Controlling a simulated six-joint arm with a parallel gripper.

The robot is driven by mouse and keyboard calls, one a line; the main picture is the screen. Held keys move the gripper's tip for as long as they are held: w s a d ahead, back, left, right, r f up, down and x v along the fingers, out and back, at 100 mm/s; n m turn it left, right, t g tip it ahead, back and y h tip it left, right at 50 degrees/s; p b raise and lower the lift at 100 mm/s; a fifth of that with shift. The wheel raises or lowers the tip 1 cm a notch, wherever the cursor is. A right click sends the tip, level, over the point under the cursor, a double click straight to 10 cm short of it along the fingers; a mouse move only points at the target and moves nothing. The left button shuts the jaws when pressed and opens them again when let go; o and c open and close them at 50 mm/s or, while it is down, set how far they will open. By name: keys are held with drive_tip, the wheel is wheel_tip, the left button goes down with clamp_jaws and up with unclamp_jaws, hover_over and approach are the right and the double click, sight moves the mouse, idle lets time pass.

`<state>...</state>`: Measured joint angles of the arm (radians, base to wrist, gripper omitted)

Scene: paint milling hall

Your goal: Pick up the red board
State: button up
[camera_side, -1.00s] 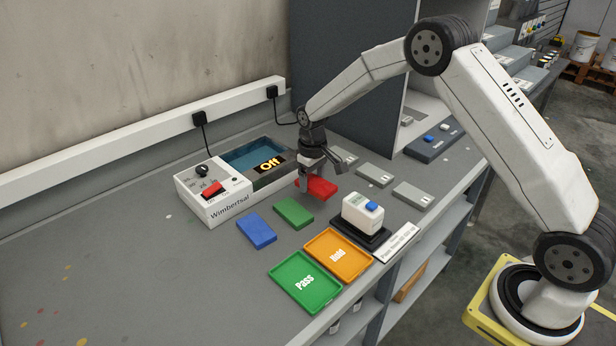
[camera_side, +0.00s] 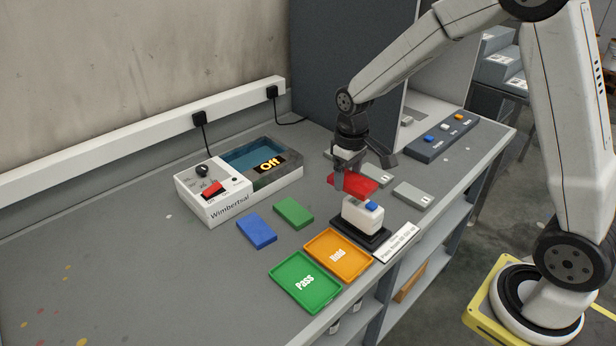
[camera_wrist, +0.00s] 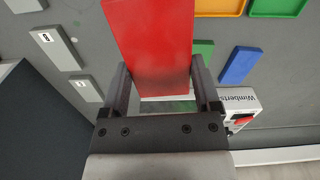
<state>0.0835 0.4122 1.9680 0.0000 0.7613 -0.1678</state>
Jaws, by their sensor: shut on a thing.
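The red board (camera_side: 360,184) is held in my gripper (camera_side: 352,180), above the bench and just above and behind the white block with a blue button. In the wrist view the red board (camera_wrist: 152,45) lies between the two fingers of my gripper (camera_wrist: 163,95), which are shut on its sides. It extends away from the fingers and out of the top of the picture.
A white device with a blue button (camera_side: 362,215) stands on a black base close below. Green (camera_side: 294,212) and blue (camera_side: 256,231) boards, an orange "Hold" tray (camera_side: 318,246), a green "Pass" tray (camera_side: 283,280) and the Wimbertsal box (camera_side: 212,207) are on the bench. Grey slabs (camera_side: 412,196) lie right.

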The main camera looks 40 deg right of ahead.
drive_tip(key=shift+s+r, duration=0.2)
drive_tip(key=shift+s, duration=0.25)
idle(0.4)
drive_tip(key=shift+a+f+m, duration=0.5)
drive_tip(key=shift+a+f, duration=1.1)
drive_tip(key=shift+a, duration=0.1)
drive_tip(key=shift+n, duration=0.5)
drive_tip(key=shift+d+r, duration=1.6)
drive_tip(key=shift+d, duration=0.1)
drive_tip(key=shift+w, duration=0.1)
drive_tip(key=w+f, duration=0.2)
drive_tip(key=w, duration=0.2)
drive_tip(key=w+f, duration=0.3)
drive_tip(key=w, duration=0.1)
drive_tip(key=w+f, duration=0.2)
drive_tip(key=w, duration=0.2)
drive_tip(key=shift+d+f, duration=0.4)
drive_tip(key=shift+w+f, duration=0.35)
drive_tip(key=shift+f, duration=0.1)
